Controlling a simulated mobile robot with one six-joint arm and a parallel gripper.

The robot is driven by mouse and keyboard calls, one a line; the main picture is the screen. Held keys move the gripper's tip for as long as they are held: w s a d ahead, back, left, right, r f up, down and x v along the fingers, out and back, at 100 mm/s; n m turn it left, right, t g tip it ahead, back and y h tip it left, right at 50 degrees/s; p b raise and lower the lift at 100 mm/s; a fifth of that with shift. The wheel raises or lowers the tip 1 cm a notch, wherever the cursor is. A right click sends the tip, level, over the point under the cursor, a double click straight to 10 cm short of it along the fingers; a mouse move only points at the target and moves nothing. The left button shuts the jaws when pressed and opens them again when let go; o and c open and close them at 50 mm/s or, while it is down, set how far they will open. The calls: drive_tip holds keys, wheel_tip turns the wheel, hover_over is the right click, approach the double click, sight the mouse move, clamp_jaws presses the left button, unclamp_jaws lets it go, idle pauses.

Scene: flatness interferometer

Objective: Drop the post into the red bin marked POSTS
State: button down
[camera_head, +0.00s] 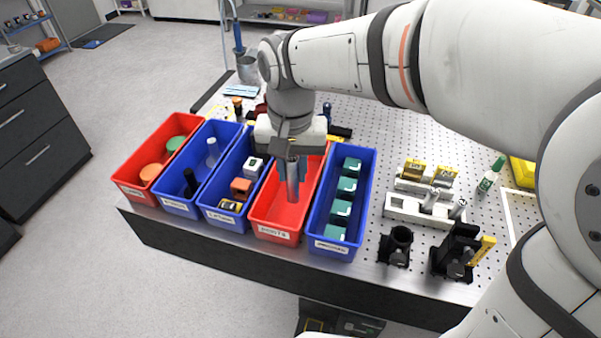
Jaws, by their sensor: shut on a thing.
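My gripper (291,158) points down over the second red bin from the left, fourth in the row. It is shut on a grey metal post (292,183), which hangs upright below the fingers. In the picture the post lies over the inside of the red bin (274,235); its exact height above the bin floor is hard to tell. The front label of this bin is small and seems to end in "OSTS". The part of the bin floor that shows looks empty. My gripper and wrist hide the bin's far end.
A blue bin (331,247) with teal blocks stands right of it. A blue bin (222,217) with small parts stands left, then another blue bin (176,205) and a red bin (133,192). Black holders (396,246) and white fixtures stand on the perforated table to the right.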

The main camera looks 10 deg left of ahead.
drive_tip(key=shift+w+r, duration=0.15)
drive_tip(key=shift+w+r+p, duration=0.1)
drive_tip(key=shift+w+p, duration=0.25)
drive_tip(key=shift+p, duration=0.15)
drive_tip(key=w+f+n+p, duration=0.3)
drive_tip(key=w+n+p, duration=0.3)
drive_tip(key=w+p, duration=0.3)
wheel_tip(320, 180, down, 6)
drive_tip(key=w+b, duration=0.1)
drive_tip(key=b, duration=0.4)
drive_tip(key=shift+w+a+f, duration=0.2)
drive_tip(key=shift+w, duration=0.15)
drive_tip(key=c, duration=1.1)
unclamp_jaws()
drive_tip(key=shift+c, duration=0.2)
